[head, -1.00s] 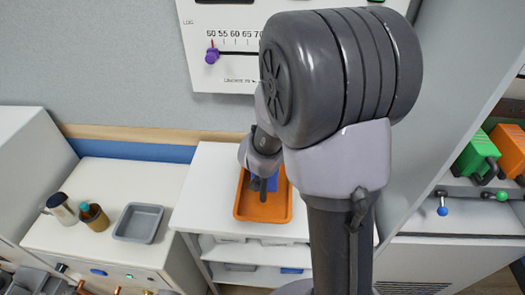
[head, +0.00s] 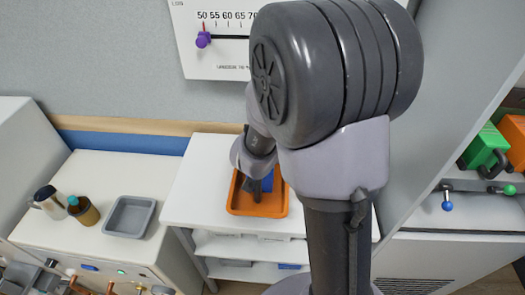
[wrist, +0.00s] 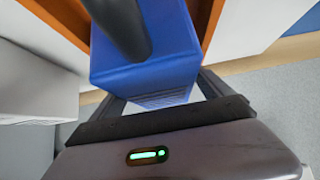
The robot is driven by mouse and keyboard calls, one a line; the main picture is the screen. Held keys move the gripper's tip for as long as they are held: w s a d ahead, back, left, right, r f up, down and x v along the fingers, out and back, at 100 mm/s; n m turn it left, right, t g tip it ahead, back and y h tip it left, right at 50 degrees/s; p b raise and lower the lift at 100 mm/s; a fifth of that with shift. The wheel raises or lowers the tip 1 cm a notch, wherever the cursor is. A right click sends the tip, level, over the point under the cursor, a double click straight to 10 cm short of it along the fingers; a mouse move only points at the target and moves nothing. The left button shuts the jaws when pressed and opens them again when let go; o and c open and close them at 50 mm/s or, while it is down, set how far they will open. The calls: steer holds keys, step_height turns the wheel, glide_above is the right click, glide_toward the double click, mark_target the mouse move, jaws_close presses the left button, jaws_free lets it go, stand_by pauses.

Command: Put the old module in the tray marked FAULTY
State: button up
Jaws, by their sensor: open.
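The blue module (head: 267,180) with a dark handle is at the orange tray (head: 240,208) on the white stand; my arm partly hides it. I cannot read any marking on the tray. In the wrist view the blue module (wrist: 145,75) fills the middle, its dark handle crossing it at the top, and orange tray walls (wrist: 205,18) show on either side. My gripper (head: 258,188) is down at the tray beside the module. In the wrist view its open fingers (wrist: 158,100) lie on either side of the module's near end. Contact between fingers and module cannot be told.
A grey tray (head: 130,216), a metal jug (head: 48,202) and a brown bottle (head: 85,209) stand on the white counter at left. Green (head: 484,150) and orange (head: 512,135) handled modules sit on the right shelf. A wall panel (head: 215,60) with a purple knob hangs behind.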

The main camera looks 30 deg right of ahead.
steer(key=p+v, duration=0.4)
steer(key=v, duration=0.7)
steer(key=shift+s+a+r, duration=0.1)
steer(key=shift+a+r, duration=0.15)
steer(key=s+a+r+n+t+y, duration=0.2)
steer(key=s+a+r+y, duration=0.2)
steer(key=a+r+y, duration=0.55)
steer(key=s+a+r+g+h, duration=0.2)
steer(key=s+a+g, duration=0.1)
steer(key=s, duration=0.9)
steer(key=shift+s+a+g, duration=0.25)
steer(key=shift+a+g, duration=0.05)
